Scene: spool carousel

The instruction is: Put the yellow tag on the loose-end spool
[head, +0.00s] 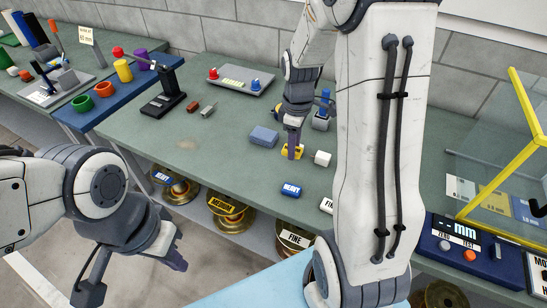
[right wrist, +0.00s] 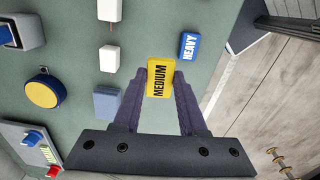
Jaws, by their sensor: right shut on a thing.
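My right gripper (head: 291,150) is shut on the yellow tag (head: 299,152), low over the green bench. In the right wrist view the yellow tag (right wrist: 160,77) reads MEDIUM and sits between the tips of both fingers (right wrist: 160,85). Brass spools stand below the bench edge: one with a blue HEAVY label (head: 181,192), one with a yellow MEDIUM label (head: 231,222), one with a white FINE label (head: 288,247), and a partly hidden one (head: 440,294) at the lower right. I cannot tell which spool has the loose end. My left gripper (head: 176,262) hangs empty before the bench; its opening is unclear.
A blue HEAVY tag (head: 291,190) and a partly hidden white tag (head: 326,205) lie near the bench's front edge. A white block (head: 322,158) and a blue-grey block (head: 264,137) flank the right gripper. A gauge box (head: 460,245) and yellow-framed glass guard stand right.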

